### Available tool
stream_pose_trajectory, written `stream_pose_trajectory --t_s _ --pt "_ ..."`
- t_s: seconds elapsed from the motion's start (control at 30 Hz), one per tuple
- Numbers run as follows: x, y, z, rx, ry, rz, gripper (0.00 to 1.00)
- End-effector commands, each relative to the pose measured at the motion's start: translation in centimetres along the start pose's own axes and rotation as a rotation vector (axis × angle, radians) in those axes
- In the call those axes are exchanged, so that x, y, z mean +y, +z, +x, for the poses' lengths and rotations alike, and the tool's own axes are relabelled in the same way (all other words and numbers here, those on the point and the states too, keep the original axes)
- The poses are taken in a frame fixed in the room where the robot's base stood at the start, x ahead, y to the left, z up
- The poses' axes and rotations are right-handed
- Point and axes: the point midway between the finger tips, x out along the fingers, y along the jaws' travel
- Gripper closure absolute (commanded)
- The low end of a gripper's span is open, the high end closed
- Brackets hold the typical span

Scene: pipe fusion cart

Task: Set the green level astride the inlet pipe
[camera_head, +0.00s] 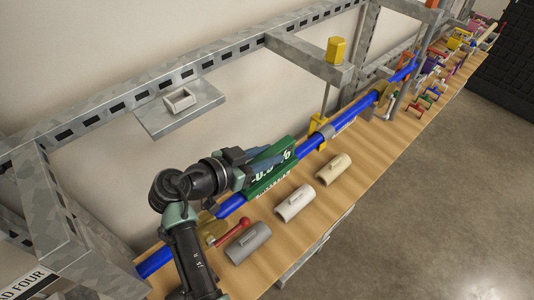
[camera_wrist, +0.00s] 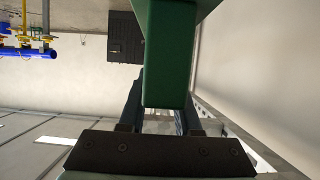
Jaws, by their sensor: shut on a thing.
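The green level (camera_head: 266,182), with white markings on its face, is held by my gripper (camera_head: 270,158) at the blue pipe. The level also fills the upper middle of the wrist view (camera_wrist: 170,55), between my two dark fingers (camera_wrist: 162,105). The blue pipe (camera_head: 312,143), probably the inlet pipe, runs diagonally along the bench. The level covers a stretch of it, roughly lined up with it. I cannot tell whether the level touches the pipe or is just above it. Its underside is hidden.
Three loose sleeves, grey (camera_head: 248,243), light (camera_head: 295,203) and beige (camera_head: 333,169), lie on the wooden bench (camera_head: 375,150) in front of the pipe. A red-handled tool (camera_head: 232,230) lies near the grey one. A yellow-topped post (camera_head: 335,50) and a metal frame (camera_head: 190,75) stand behind.

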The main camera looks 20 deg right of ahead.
Motion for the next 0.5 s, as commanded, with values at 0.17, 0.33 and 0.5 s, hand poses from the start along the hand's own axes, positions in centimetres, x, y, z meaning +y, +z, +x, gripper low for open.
stream_pose_trajectory --t_s 0.17,0.33,0.5 --pt "-0.02 -0.06 -0.02 0.001 -0.001 0.001 0.64" --pt "-0.02 -0.04 -0.01 0.001 0.000 0.000 0.34" --pt "-0.01 -0.01 -0.01 0.000 0.000 0.000 0.33"
